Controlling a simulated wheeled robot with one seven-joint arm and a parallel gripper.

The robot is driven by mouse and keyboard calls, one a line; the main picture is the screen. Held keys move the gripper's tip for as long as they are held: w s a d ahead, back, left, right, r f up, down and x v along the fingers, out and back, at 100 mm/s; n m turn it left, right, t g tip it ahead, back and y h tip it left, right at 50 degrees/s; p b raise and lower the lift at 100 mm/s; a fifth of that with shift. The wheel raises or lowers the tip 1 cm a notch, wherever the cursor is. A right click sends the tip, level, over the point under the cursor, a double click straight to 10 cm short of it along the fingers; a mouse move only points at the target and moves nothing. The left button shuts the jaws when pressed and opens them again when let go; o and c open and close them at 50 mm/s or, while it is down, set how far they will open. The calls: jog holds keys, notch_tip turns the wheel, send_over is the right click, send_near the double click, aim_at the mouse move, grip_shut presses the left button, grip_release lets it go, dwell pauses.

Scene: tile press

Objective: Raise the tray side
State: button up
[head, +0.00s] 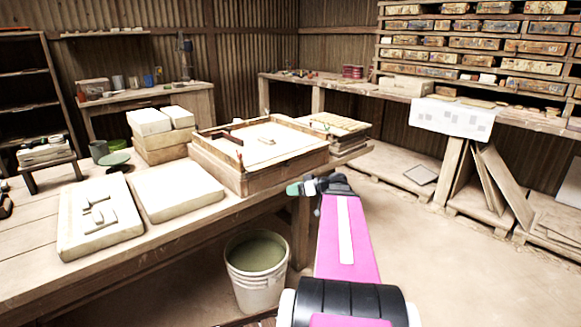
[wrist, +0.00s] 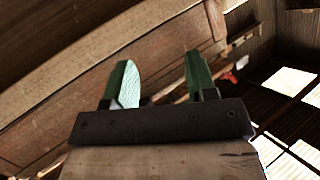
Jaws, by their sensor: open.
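The tray (head: 238,176) is a square wooden frame with low sides and a pale filling, on the right part of the workbench. Its near right side faces my arm. My gripper (head: 300,187) is just off the bench edge, in front of and below that side in the head view. In the wrist view, the two green fingers of my gripper (wrist: 158,62) stand apart with nothing visible between them. A long wooden board (wrist: 60,105) runs diagonally behind them; I cannot tell whether it is the tray side or the bench edge. No contact is clear.
Pale slabs (head: 180,190) lie left of the tray on the bench, with stacked blocks (head: 150,120) behind. A bucket (head: 257,262) of greenish liquid stands on the floor below the bench edge, left of my arm.

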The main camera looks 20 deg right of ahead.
jog(key=d+r+n+t, duration=0.2)
jog(key=d+r+t, duration=0.2)
jog(key=d+r, duration=0.35)
jog(key=x, duration=1)
jog(key=shift+f+y, duration=0.25)
jog(key=shift+y, duration=0.05)
jog(key=c, duration=0.9)
